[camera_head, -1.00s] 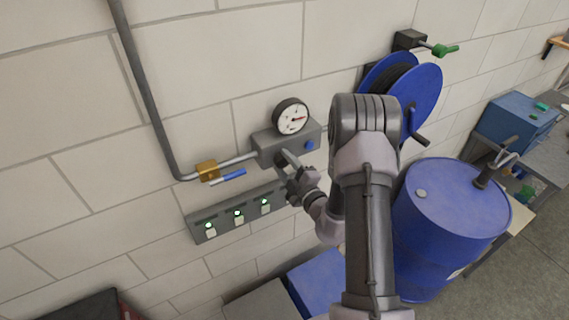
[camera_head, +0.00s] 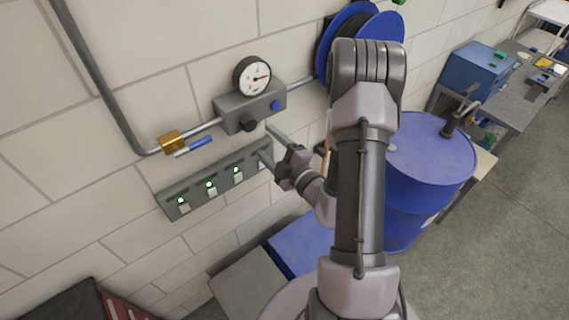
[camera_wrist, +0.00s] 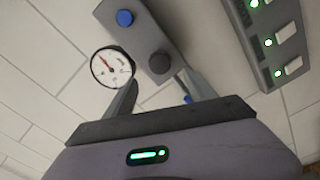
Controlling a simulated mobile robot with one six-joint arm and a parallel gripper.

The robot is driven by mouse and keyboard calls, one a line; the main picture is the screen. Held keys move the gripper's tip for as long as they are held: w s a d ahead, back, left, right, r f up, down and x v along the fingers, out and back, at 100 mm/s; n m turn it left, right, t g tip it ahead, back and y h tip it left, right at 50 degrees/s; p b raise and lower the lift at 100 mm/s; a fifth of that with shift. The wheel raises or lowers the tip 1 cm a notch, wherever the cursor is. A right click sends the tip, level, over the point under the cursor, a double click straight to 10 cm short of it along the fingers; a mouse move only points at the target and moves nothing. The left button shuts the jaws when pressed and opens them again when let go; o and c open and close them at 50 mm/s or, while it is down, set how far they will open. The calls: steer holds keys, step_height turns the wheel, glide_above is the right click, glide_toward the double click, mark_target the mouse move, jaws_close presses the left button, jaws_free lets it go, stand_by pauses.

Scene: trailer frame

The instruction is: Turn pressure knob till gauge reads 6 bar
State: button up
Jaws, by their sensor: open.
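The pressure gauge (camera_head: 252,76) is a round white dial with a dark rim and a red needle, on top of a grey regulator box (camera_head: 236,102) on the wall. Its numbers are too small to read. A dark pressure knob (camera_head: 249,125) sticks out of the box's lower front. My gripper (camera_head: 266,141) is open and empty, below and to the right of the knob and apart from it. In the wrist view the gauge (camera_wrist: 112,67) shows beyond the left finger, and the knob (camera_wrist: 160,62) lies ahead between the two fingers (camera_wrist: 160,90).
A blue button (camera_head: 275,105) sits on the box's right. A brass valve with a blue lever (camera_head: 194,146) is on the pipe at left. A switch panel (camera_head: 213,187) with green lights is just below. A hose reel (camera_head: 380,25) and blue barrel (camera_head: 430,150) stand at right.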

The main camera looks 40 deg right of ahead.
steer(key=s+p, duration=0.4)
steer(key=s, duration=0.4)
steer(key=shift+s, duration=0.35)
steer(key=shift+w+d, duration=0.1)
